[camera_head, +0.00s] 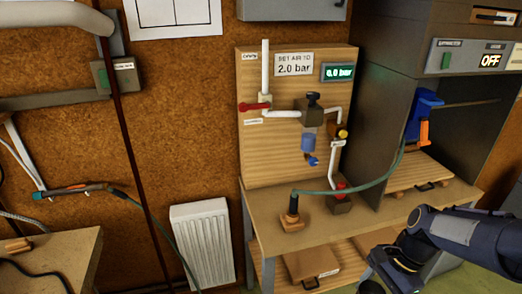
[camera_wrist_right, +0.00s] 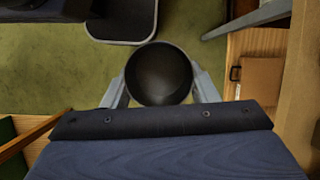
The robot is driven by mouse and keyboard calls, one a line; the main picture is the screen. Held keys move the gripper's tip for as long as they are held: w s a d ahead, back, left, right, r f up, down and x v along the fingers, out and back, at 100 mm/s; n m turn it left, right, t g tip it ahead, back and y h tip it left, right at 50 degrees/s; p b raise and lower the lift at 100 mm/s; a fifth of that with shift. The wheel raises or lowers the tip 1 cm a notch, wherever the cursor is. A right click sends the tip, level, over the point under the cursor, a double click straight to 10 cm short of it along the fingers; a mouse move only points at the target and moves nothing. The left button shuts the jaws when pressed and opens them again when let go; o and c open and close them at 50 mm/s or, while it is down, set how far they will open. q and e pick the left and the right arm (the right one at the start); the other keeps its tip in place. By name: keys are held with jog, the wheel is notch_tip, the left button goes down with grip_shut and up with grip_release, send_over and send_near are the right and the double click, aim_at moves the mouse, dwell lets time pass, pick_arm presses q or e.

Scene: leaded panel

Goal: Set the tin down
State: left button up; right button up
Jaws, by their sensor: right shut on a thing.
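The tin (camera_wrist_right: 160,72) is dark and round, seen from above into its open, dark mouth in the right wrist view. My right gripper (camera_wrist_right: 162,90) is shut on it, with one grey finger against each side. Green floor shows around the tin in that view, and I see no surface touching its base, which is hidden. In the head view my right gripper (camera_head: 395,268) is at the lower right, in front of the wooden bench; I cannot make out the tin clearly there. My left gripper is in neither view.
The bench (camera_head: 262,222) carries an air-pressure board (camera_head: 262,150), a dark-handled tool (camera_head: 292,212) and a green hose. A grey cabinet (camera_head: 455,120) stands at the right. A white radiator (camera_head: 203,245) is at the wall. A wooden table (camera_head: 60,250) is at the lower left.

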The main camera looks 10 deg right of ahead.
jog(key=w+a+f+n+g+h+b, duration=0.2)
jog(key=w+a+f+n+g+h, duration=0.1)
jog(key=w+a+f+n, duration=0.8)
jog(key=w+f+n+h, duration=0.1)
jog(key=w+f+n, duration=0.1)
jog(key=n, duration=0.3)
jog(key=shift+w+g, duration=0.4)
jog(key=shift+w, duration=0.5)
jog(key=shift+a, duration=0.1)
